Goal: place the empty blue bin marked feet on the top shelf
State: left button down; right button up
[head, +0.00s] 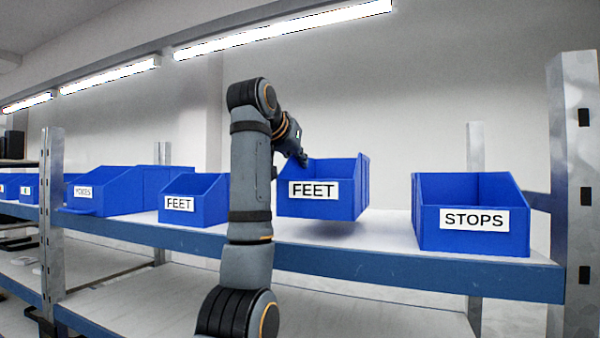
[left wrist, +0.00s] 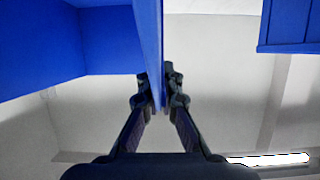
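A blue bin marked FEET (head: 345,205) hangs just above the top shelf (head: 400,265), with a shadow below it. It looks level, and the part of its inside that shows is empty. My left gripper (head: 302,158) is at its upper left edge. In the left wrist view the gripper (left wrist: 158,92) has its fingers on both sides of the bin's thin blue wall (left wrist: 150,40), pinching it. Another blue bin marked FEET (head: 205,205) stands on the shelf to the left, partly behind my arm. My right gripper is not in view.
A blue bin marked STOPS (head: 475,220) stands to the right, with a bare shelf gap between it and the held bin. A bin marked YOKES (head: 105,190) and other bins stand farther left. Metal posts (head: 572,200) bound the shelf. A lower shelf (head: 150,295) runs below.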

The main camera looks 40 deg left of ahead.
aim_at(301, 176)
pick_arm(q)
jog(key=shift+s+d, duration=0.1)
jog(key=shift+s, duration=0.2)
jog(key=shift+w+f+p, duration=0.2)
jog(key=shift+f+p, duration=0.2)
jog(key=shift+f, duration=0.15)
jog(key=shift+w+f+p, duration=0.15)
jog(key=shift+w+f, duration=0.05)
jog(key=shift+f, duration=0.35)
jog(key=shift+w+f+p, duration=0.15)
jog(key=shift+f, duration=0.4)
jog(key=shift+w+f, duration=0.15)
jog(key=shift+f, duration=0.15)
jog(key=shift+s+f+b, duration=0.1)
jog(key=shift+s+b, duration=0.2)
jog(key=shift+s, duration=0.05)
jog(key=c, duration=1.8)
grip_release()
jog(key=shift+d, duration=0.1)
jog(key=shift+o, duration=1.4)
jog(key=shift+w, duration=0.15)
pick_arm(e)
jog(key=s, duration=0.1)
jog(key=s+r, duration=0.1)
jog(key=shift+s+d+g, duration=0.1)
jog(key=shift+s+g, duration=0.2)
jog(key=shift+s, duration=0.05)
